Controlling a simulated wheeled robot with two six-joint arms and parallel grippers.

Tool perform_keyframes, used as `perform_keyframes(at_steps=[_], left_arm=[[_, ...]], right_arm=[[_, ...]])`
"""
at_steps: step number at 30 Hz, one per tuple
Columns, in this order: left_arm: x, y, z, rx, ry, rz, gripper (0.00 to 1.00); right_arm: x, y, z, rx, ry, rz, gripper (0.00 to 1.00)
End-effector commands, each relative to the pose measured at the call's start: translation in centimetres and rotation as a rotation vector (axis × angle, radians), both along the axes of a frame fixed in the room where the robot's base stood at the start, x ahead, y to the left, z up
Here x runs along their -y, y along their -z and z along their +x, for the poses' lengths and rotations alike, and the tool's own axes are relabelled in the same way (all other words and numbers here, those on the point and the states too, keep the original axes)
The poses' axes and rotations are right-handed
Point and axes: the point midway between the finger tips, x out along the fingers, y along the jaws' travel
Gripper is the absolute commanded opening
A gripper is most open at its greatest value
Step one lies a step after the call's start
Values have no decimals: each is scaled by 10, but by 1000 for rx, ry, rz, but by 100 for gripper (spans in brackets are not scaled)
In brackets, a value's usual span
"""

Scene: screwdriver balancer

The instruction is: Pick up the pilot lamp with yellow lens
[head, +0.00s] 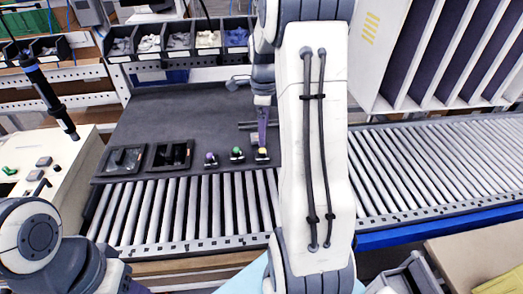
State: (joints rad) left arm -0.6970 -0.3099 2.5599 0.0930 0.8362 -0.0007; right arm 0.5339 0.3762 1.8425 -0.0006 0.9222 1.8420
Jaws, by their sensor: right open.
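The pilot lamp with yellow lens (262,153) stands on the front part of the dark work mat (190,105), at the right end of a short row. A lamp with a green lens (237,153) and one with a purple lens (211,158) stand to its left. My right gripper (262,143) points down, with its fingertips at or just above the yellow lens. It is open; its fingers are seen nearly edge-on, so I cannot tell whether they straddle the lamp. My left gripper is out of view; only part of my left arm shows at the lower left.
Two black trays (124,159) lie left of the lamps. A roller conveyor (185,210) runs along the front. Small parts bins (178,40) line the back. A black screwdriver (45,92) hangs at the left. My right arm hides the mat's right side.

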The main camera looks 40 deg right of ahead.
Motion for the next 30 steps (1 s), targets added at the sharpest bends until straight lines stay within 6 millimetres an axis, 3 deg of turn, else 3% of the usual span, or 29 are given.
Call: perform_keyframes(at_steps=[6, 13, 21, 30], left_arm=[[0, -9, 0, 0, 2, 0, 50], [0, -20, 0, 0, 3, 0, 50], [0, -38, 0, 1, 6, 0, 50], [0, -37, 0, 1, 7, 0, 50]], right_arm=[[-2, 33, -1, -4, -2, 3, 98], [-4, 50, 0, -5, -5, 4, 98], [-7, 87, 1, -3, -4, 2, 98], [-6, 93, 1, -1, -5, 1, 98]])
